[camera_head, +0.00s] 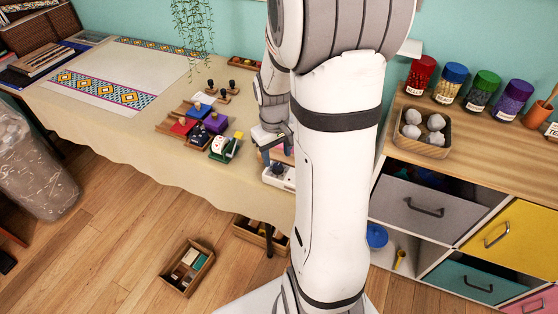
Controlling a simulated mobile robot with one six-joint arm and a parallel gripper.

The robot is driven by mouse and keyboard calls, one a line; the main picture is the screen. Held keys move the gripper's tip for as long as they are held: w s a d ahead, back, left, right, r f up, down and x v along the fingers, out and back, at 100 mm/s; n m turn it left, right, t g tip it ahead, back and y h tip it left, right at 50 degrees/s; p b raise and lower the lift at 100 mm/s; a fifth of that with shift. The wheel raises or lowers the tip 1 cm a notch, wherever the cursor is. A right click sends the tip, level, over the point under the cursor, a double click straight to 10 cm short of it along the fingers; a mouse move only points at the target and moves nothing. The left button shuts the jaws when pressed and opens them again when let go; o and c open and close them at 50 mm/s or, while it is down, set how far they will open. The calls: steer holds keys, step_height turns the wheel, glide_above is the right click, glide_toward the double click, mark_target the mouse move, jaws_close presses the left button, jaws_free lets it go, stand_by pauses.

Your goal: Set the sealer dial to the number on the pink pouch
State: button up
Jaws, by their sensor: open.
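The sealer (284,182) is a small white and blue device at the right end of the cloth-covered table, partly hidden behind my arm. A dark dial (277,168) shows on its front; its setting is too small to read. A pinkish patch (284,155) shows just behind the dial; I cannot tell whether it is the pink pouch, and no number is readable. My gripper (270,137) is open just above and behind the sealer, partly hidden by my arm. I cannot tell whether it touches anything.
Wooden trays (170,127) with coloured stamp-like blocks stand left of the sealer. A patterned cloth (105,85) lies farther left. At right, a wooden cabinet (470,150) carries jars and a box of grey lumps (422,132). An open box (187,267) sits on the floor.

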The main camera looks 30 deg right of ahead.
mark_target(278, 166)
step_height(278, 166, down, 4)
steer(key=shift+d+f, duration=0.1)
steer(key=shift+c, duration=0.6)
